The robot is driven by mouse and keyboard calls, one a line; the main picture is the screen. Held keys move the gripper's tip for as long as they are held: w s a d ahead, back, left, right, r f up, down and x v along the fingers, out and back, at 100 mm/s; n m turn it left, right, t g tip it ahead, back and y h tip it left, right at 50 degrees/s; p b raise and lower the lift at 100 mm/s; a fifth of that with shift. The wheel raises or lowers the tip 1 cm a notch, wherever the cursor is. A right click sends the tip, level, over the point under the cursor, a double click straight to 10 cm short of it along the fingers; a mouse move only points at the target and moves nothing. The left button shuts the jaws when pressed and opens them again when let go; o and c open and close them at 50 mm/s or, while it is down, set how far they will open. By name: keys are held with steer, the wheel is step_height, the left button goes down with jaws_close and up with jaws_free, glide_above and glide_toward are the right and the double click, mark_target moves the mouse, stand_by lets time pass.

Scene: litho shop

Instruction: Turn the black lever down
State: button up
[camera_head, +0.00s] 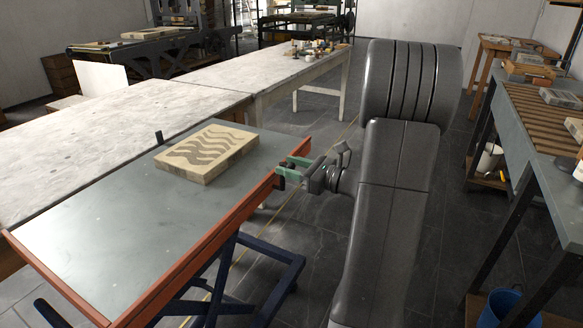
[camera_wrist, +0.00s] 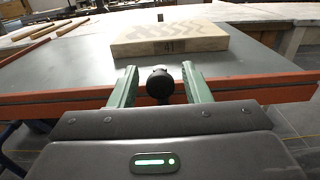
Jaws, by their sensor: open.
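A black lever with a round knob (camera_wrist: 160,84) shows end-on in the wrist view, in front of the orange rim of a lift table. My gripper (camera_wrist: 159,76) has its two green fingers open, one on each side of the knob. Whether they touch it I cannot tell. In the head view my gripper (camera_head: 286,170) is at the right edge of the table, and a dark piece of the lever (camera_head: 280,183) shows beside the fingers. The rest of the lever is hidden.
The grey-topped lift table (camera_head: 95,255) carries a pale stone slab (camera_head: 205,172) with a wavy dark pattern, close behind the rim. A small black post (camera_head: 159,137) stands at its far edge. A workbench (camera_head: 545,155) stands at the right, with a blue bucket (camera_head: 508,308) below.

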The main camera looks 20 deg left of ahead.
jaws_close()
